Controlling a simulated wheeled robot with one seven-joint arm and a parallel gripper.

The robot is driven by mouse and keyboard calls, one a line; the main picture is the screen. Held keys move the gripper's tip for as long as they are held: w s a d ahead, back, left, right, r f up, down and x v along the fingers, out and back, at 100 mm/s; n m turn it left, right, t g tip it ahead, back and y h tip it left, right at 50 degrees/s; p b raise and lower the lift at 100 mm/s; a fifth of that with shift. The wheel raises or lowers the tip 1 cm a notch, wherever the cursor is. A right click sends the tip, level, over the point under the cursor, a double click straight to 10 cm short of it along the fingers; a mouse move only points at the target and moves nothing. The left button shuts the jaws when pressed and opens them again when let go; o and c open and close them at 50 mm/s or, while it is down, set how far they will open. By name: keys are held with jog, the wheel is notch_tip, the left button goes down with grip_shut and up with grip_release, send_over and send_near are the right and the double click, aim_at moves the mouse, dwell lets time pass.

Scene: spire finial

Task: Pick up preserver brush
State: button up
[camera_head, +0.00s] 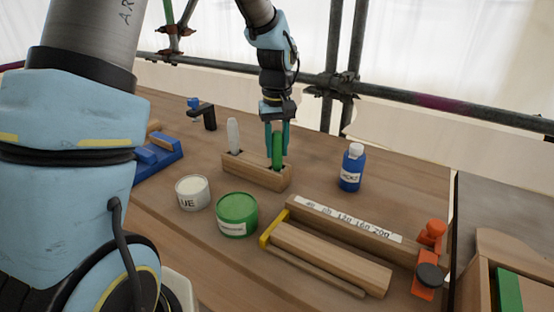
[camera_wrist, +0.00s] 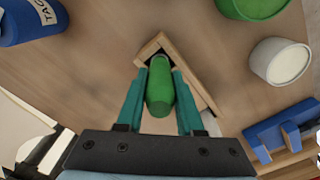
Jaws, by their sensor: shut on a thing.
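The preserver brush seems to be the green-handled one (camera_head: 278,152), standing in a slot at the right end of a wooden holder block (camera_head: 250,172). Its green handle (camera_wrist: 159,92) lies between the teal fingers of my gripper (camera_head: 277,135) in both views. My gripper comes from above and is shut on the handle. The brush's lower end is hidden in the block, and I cannot tell whether it has been lifted at all. A white-handled brush (camera_head: 233,136) stands in the block's left slot.
A green tin (camera_head: 237,217), a white tin (camera_head: 192,194) and a blue bottle (camera_head: 351,170) stand around the block. A long wooden piece in an orange clamp (camera_head: 425,280) lies at front right. Scaffold pipes (camera_head: 345,90) run behind the bench.

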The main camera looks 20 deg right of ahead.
grip_shut()
notch_tip(320, 180, up, 10)
jog(key=shift+r+b, duration=0.1)
jog(key=shift+b, duration=0.75)
dwell(1.8)
